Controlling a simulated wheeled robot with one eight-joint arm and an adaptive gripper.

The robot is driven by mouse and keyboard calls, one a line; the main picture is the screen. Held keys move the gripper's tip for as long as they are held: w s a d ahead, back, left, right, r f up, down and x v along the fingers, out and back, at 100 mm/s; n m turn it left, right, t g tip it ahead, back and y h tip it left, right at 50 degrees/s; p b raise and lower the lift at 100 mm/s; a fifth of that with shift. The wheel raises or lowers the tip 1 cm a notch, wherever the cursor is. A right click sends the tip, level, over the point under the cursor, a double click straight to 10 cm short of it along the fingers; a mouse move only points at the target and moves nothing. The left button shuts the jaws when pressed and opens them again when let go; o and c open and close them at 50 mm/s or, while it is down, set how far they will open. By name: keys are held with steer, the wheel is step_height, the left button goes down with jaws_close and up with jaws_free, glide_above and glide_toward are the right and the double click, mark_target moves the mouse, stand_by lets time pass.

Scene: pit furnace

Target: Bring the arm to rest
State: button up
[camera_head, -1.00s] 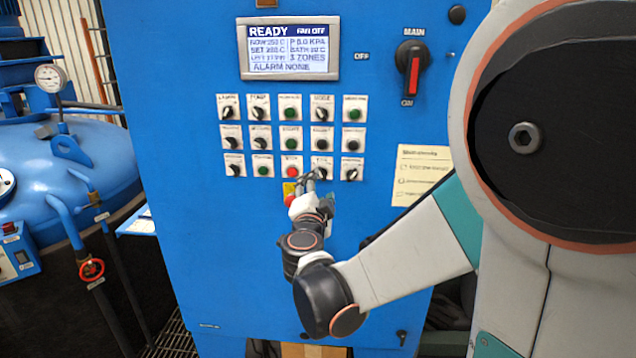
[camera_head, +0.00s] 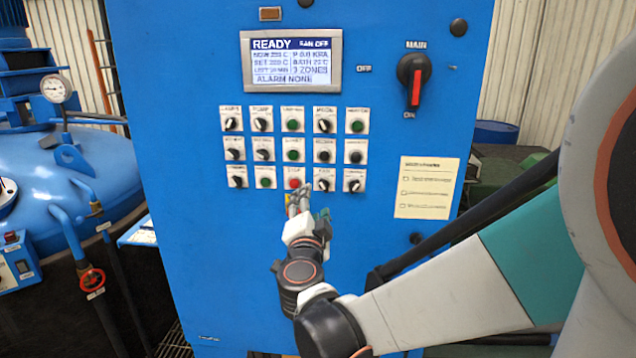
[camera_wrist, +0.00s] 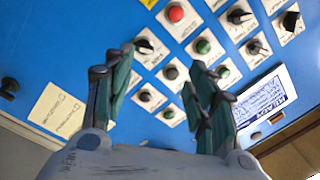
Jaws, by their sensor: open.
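My gripper (camera_head: 298,203) is in front of the lower part of a blue control cabinet (camera_head: 200,260), just below the lowest row of switches and buttons. In the wrist view my gripper (camera_wrist: 160,88) shows two teal-lined fingers spread apart with nothing between them. The button panel lies beyond the fingers there. A red button (camera_head: 294,183) is just above the fingertips in the head view. It also shows in the wrist view (camera_wrist: 176,13). My arm reaches in from the right. Whether the fingertips touch the panel cannot be told.
A display (camera_head: 291,58) reads READY, FAN OFF, ALARM NONE. The main switch (camera_head: 414,82) has a red handle. A paper checklist (camera_head: 427,188) is on the cabinet. A blue vessel (camera_head: 80,175) with pipes and a red valve wheel (camera_head: 91,280) stands at the left.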

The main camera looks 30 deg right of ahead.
steer(key=s+a+r+n+y+b, duration=0.1)
steer(key=s+a+n+y, duration=0.1)
steer(key=a+n+y, duration=0.45)
steer(key=s+a+n+y+b, duration=0.1)
steer(key=s+a+n+y, duration=0.1)
steer(key=a+n+y, duration=0.45)
steer(key=s+d+f+n+g+h+b, duration=0.1)
steer(key=s+f+n+g+h, duration=0.2)
steer(key=s+f+g, duration=0.6)
steer(key=s+f+n, duration=0.1)
steer(key=s+f, duration=0.5)
steer(key=s, duration=0.3)
steer(key=shift+d+f+n+h+b, duration=0.15)
steer(key=shift+d+n+h+b, duration=0.15)
steer(key=shift+d+h, duration=0.1)
steer(key=shift+s, duration=0.1)
